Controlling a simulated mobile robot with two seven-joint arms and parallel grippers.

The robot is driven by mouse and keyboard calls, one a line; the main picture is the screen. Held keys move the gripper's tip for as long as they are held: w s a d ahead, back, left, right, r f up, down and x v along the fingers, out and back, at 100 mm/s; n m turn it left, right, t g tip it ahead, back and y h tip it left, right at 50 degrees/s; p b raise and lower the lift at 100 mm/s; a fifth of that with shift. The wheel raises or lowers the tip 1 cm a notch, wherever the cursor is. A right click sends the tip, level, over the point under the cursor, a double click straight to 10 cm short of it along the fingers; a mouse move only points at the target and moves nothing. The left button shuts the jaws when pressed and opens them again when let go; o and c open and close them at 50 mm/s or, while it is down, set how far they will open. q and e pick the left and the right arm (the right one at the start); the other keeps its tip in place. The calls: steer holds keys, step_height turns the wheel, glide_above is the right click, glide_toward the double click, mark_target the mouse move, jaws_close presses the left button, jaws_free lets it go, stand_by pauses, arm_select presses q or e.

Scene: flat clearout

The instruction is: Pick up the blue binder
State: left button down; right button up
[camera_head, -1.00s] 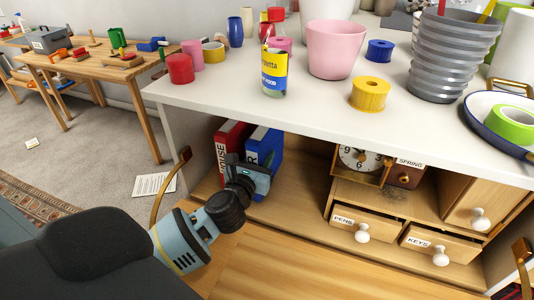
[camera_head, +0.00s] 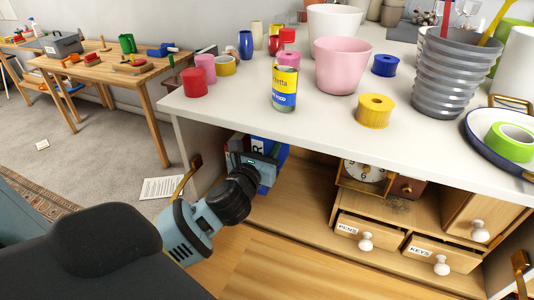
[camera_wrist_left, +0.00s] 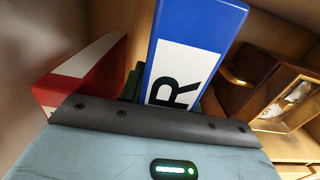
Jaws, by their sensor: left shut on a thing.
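The blue binder (camera_head: 284,152) is under the white tabletop, with part of its white label showing the letter R. My left gripper (camera_head: 250,160) is shut on it, and its body hides much of the spine in the head view. In the left wrist view the blue binder (camera_wrist_left: 205,22) rises tilted from between the dark fingers of my gripper (camera_wrist_left: 165,97), its spine facing the camera. I cannot tell whether its base is clear of the shelf. My right gripper is not in view.
A red binder (camera_wrist_left: 88,72) stands just left of the blue one. To the right are a clock (camera_head: 364,172) and drawers labelled PENS (camera_head: 362,232) and KEYS (camera_head: 424,254). The tabletop (camera_head: 330,115) overhangs closely and holds a can, pots and tape rolls.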

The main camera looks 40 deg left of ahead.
arm_select(q)
steer(key=v, duration=1.8)
steer(key=shift+s+d, duration=0.25)
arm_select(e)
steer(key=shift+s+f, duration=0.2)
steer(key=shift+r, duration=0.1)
